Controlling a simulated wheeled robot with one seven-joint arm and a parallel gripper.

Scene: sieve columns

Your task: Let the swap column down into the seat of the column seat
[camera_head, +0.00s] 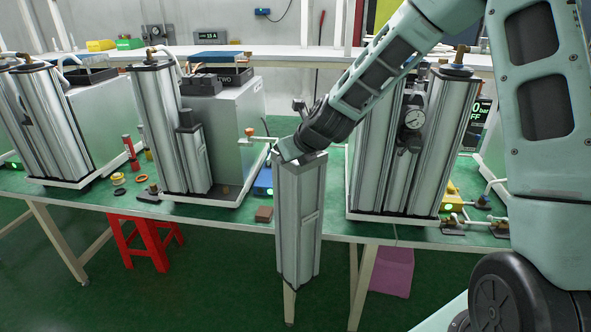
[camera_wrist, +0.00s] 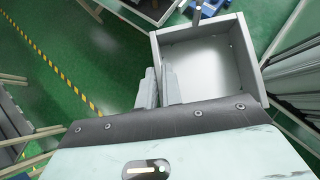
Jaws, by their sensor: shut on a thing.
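The swap column (camera_head: 298,225) is a tall grey square column. In the head view it hangs upright, or nearly so, in front of the bench edge, its lower end below the bench top. My gripper (camera_head: 297,157) is at its top end. In the wrist view the jaws (camera_wrist: 158,88) are shut on one wall of the column's open, hollow top (camera_wrist: 243,60), one finger inside and one outside. I cannot pick out the column seat with certainty; the held column and my arm hide part of the bench.
Column units stand on the green bench (camera_head: 330,228): a left unit (camera_head: 160,120) and a right unit (camera_head: 450,140) with a gauge (camera_head: 414,119). A brown block (camera_head: 264,214) and blue box (camera_head: 263,181) lie near the held column. A red stool (camera_head: 147,240) stands below.

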